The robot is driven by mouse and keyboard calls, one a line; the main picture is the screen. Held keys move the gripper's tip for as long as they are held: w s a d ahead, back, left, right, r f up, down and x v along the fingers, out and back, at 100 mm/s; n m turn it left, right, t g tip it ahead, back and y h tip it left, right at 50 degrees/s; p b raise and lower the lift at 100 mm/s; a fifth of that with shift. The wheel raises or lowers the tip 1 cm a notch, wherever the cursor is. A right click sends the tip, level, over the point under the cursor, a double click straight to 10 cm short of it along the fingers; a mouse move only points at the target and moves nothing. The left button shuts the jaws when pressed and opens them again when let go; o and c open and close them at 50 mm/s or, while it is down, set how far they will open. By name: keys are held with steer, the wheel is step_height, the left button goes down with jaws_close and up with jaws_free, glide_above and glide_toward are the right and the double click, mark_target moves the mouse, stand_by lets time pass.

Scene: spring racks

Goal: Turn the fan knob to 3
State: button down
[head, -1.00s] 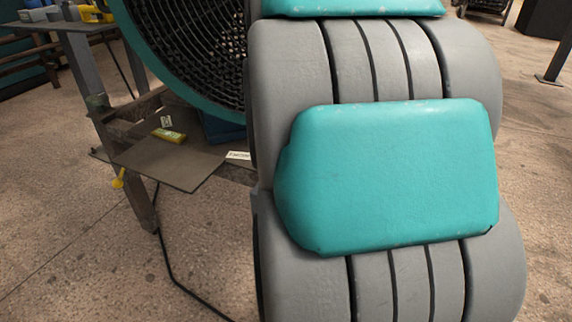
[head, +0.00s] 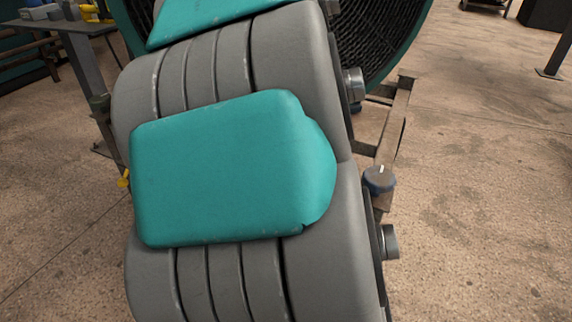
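A large round fan with a teal rim (head: 424,38) and a black grille (head: 378,40) stands at the top right of the head view, partly hidden behind my arm. A round grey-blue knob (head: 379,181) with a white mark on its top sits low on the rusty metal frame below the fan, just right of my arm. The white mark points roughly up in the picture. Any numbers around the knob are too small to read. My gripper is out of view; only thick grey and teal links of my arm show, filling the middle.
A metal workbench (head: 75,27) with yellow and grey items stands at the upper left. The rusty frame (head: 392,135) carries the fan. The speckled floor to the right (head: 480,200) is clear. A dark post (head: 556,50) stands at the far right edge.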

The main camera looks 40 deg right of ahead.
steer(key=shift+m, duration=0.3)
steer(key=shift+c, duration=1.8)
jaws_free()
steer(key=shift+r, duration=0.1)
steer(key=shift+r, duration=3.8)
